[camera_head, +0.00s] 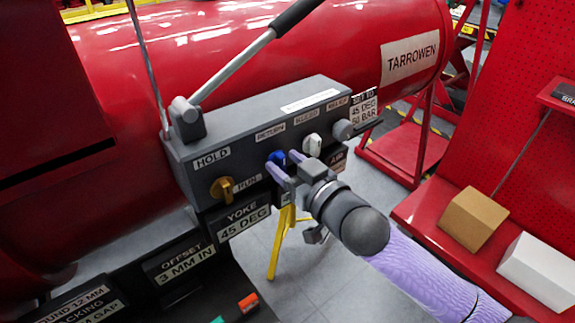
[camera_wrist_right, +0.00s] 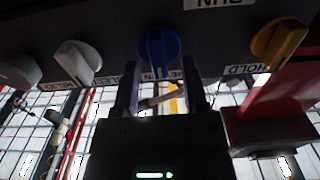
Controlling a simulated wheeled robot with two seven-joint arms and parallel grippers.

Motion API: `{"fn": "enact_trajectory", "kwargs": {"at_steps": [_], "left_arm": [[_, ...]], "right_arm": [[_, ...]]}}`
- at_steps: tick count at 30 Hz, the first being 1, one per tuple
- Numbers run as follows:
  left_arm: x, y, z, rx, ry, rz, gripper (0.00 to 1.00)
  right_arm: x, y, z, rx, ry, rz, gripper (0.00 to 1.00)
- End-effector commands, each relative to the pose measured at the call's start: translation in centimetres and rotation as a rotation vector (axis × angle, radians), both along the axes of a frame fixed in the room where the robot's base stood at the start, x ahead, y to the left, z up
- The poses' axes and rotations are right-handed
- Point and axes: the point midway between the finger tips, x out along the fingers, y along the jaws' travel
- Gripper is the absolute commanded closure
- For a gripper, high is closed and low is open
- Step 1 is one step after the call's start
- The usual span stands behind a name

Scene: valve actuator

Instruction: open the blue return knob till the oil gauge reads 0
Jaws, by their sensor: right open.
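The blue return knob (camera_head: 277,156) sits on the grey control box (camera_head: 250,127) under the RETURN label. It shows larger in the right wrist view (camera_wrist_right: 158,48), with its grip ridge running up and down in that picture. My right gripper (camera_head: 287,165) is open at the knob, and its lilac fingers partly cover it. In the right wrist view the fingers (camera_wrist_right: 160,82) stand on either side of the knob's lower edge, with a gap between them; I cannot tell whether they touch it. I see no readable oil gauge. My left gripper is not in view.
A yellow knob (camera_head: 222,188) at HOLD/RUN is left of the blue knob; a white knob (camera_head: 312,145) and a grey knob (camera_head: 342,129) are right. A long lever (camera_head: 235,70) rises from the box. A red bench (camera_head: 420,207) with boxes stands right.

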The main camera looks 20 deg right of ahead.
Motion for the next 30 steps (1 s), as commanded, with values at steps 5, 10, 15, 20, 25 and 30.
{"fn": "enact_trajectory", "kwargs": {"at_steps": [5, 10, 15, 20, 25, 30], "left_arm": [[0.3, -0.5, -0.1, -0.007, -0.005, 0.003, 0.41], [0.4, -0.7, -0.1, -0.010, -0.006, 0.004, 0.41], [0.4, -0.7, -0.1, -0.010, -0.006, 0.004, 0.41], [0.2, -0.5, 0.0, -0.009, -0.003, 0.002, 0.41], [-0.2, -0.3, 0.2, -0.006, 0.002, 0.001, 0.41], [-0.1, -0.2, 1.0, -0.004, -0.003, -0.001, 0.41]], "right_arm": [[0.0, 0.0, 0.0, 0.000, 0.000, 0.000, 0.44], [0.0, 0.0, 0.0, 0.000, 0.000, 0.000, 0.76], [0.0, 0.0, 0.0, 0.000, 0.000, 0.000, 1.00], [0.0, 0.0, 0.0, 0.000, 0.000, 0.000, 1.00], [0.0, 0.0, 0.1, -0.014, -0.005, 0.000, 1.00], [-0.1, 0.1, 0.3, -0.073, -0.028, 0.001, 1.00]]}}
